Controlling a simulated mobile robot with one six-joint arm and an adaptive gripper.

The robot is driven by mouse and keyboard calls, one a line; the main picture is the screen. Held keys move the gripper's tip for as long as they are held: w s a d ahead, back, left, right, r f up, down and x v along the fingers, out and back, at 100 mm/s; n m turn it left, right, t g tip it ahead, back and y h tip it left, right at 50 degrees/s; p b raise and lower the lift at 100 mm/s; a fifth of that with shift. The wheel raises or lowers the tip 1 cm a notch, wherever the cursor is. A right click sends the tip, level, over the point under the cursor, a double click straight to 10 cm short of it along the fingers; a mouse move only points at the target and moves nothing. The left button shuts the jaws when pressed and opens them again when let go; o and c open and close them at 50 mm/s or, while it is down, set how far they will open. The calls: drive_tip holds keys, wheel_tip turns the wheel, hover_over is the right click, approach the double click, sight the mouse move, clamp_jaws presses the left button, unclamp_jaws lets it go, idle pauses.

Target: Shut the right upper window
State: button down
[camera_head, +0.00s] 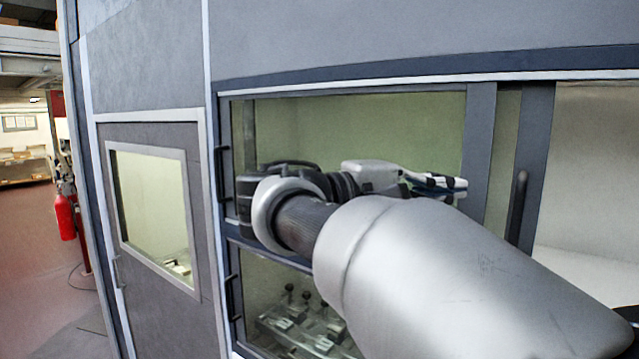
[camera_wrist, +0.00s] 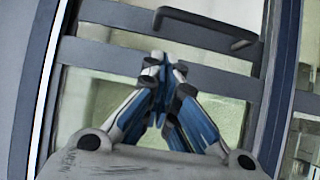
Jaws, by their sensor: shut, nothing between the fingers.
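The right upper window's dark stile (camera_head: 535,150) stands upright in the upper opening, slid left so a bright gap (camera_head: 590,170) lies open to its right. Its black bar handle (camera_head: 517,205) is on this stile; it also shows across the top of the wrist view (camera_wrist: 208,32). My gripper (camera_head: 465,188) is shut and empty, pointing right, to the left of the handle. In the wrist view, the closed fingertips (camera_wrist: 164,62) are below the handle and look apart from it. The exact depth gap is unclear. My forearm hides the lower part of the window.
The left upper window (camera_head: 360,130) has its handle (camera_head: 225,175) at its left edge. A lower window (camera_head: 290,310) shows dark-knobbed fittings inside. A door with a pane (camera_head: 150,200) is at left, with a red extinguisher (camera_head: 64,217) beyond. Floor at far left is clear.

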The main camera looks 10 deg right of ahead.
drive_tip(key=d, duration=0.2)
drive_tip(key=s+d, duration=0.1)
drive_tip(key=d, duration=0.1)
drive_tip(key=s+d, duration=0.1)
drive_tip(key=d, duration=0.1)
drive_tip(key=shift+d, duration=0.1)
